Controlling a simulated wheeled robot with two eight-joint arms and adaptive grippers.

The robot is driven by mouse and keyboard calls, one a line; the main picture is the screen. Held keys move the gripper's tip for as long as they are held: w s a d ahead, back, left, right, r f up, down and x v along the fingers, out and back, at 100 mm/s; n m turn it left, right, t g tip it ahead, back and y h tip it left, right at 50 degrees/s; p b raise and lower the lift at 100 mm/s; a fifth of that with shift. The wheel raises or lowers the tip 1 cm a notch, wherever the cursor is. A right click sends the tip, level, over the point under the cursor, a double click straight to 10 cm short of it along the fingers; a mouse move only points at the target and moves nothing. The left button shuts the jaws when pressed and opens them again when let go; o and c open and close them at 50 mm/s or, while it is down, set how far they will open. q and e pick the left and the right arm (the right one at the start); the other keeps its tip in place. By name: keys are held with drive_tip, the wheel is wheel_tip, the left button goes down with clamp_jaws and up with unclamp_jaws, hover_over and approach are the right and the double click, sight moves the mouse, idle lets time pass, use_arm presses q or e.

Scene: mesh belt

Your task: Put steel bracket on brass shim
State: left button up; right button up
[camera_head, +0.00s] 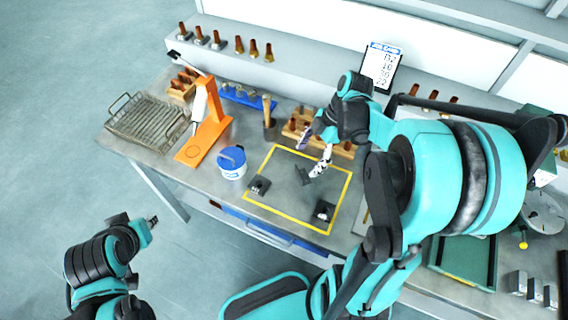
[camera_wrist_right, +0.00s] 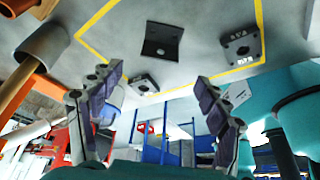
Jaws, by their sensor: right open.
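A dark, bent bracket (camera_head: 303,176) lies on the bench inside a yellow outline; this looks like the steel bracket. In the right wrist view the bracket (camera_wrist_right: 162,40) shows a flat face and a folded edge. My right gripper (camera_head: 311,158) is open and empty, just above and behind the bracket. Its two spread fingers (camera_wrist_right: 159,80) frame the lower part of the wrist view, apart from the bracket. I cannot pick out a brass shim. My left gripper (camera_head: 151,222) is at the lower left, off the bench, and its jaws are too small to read.
Two dark blocks, one on the left (camera_head: 258,187) and one at the front right (camera_head: 324,211), flank the bracket inside the outline. A blue-and-white tub (camera_head: 231,162), orange stand (camera_head: 205,136) and wire basket (camera_head: 146,124) stand to the left. A wooden rack (camera_head: 343,148) is behind.

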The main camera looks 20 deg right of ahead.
sight(303, 174)
drive_tip(key=shift+b+x, duration=0.4)
drive_tip(key=shift+x, duration=0.65)
drive_tip(key=b+x, duration=0.2)
drive_tip(key=x, duration=0.3)
drive_tip(key=shift+f, duration=0.3)
drive_tip(key=shift+r, duration=0.1)
drive_tip(key=c, duration=1.5)
drive_tip(key=shift+o, duration=0.2)
drive_tip(key=shift+r, duration=0.1)
